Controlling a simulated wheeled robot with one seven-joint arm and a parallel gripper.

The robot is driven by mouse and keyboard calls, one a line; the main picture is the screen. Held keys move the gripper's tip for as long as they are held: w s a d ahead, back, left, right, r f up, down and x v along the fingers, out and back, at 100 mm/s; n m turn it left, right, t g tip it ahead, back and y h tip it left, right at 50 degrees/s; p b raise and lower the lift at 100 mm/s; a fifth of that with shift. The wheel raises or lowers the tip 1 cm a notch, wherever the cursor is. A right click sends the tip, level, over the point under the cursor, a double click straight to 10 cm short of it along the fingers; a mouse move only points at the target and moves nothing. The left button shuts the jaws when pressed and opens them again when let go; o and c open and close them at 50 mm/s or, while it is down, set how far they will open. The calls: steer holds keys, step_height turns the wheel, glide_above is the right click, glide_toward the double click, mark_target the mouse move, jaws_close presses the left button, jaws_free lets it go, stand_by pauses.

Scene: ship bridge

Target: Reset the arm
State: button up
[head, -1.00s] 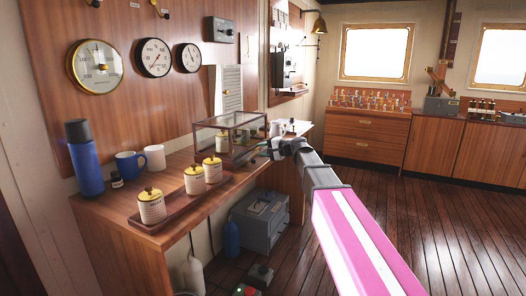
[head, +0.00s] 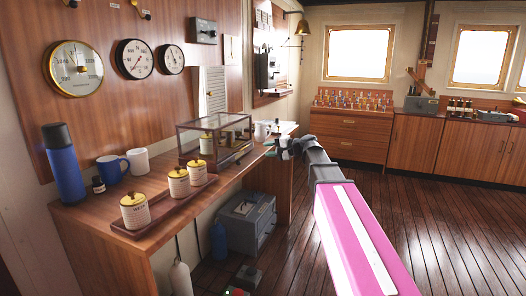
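My arm, pink and white with a grey wrist, reaches from the lower right toward the wooden desk. My gripper (head: 274,149) is at its far end, small in the head view, just right of the glass case (head: 214,140) and near the desk's right edge. I see nothing clearly held in it. Its fingers are too small and partly hidden to tell whether they are open or shut.
The desk (head: 85,215) bears a tray (head: 150,222) with several lidded jars, a blue flask (head: 63,165), a blue mug (head: 112,169) and a white mug (head: 138,161). A grey box (head: 248,222) stands below. The wooden floor (head: 455,210) at right is clear.

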steer(key=shift+d, duration=0.1)
steer(key=s+d+f+n+g+h, duration=0.15)
steer(key=s+f, duration=0.25)
steer(key=f, duration=0.4)
steer(key=s+d+f+h, duration=0.3)
steer(key=s+f, duration=0.1)
steer(key=f, duration=0.5)
steer(key=s+d+f+g+h, duration=0.1)
steer(key=s+d+f+h, duration=0.2)
steer(key=f, duration=0.5)
steer(key=s+d+f+n+g+h, duration=0.1)
steer(key=s+d+f+h, duration=0.2)
steer(key=s+d+f, duration=0.2)
steer(key=s+d+f+n+g+h, duration=0.2)
steer(key=s+d+f+h, duration=0.2)
steer(key=s+f, duration=0.4)
steer(key=shift+s+d+f, duration=0.2)
steer(key=shift+s+d, duration=0.15)
steer(key=shift+s, duration=0.5)
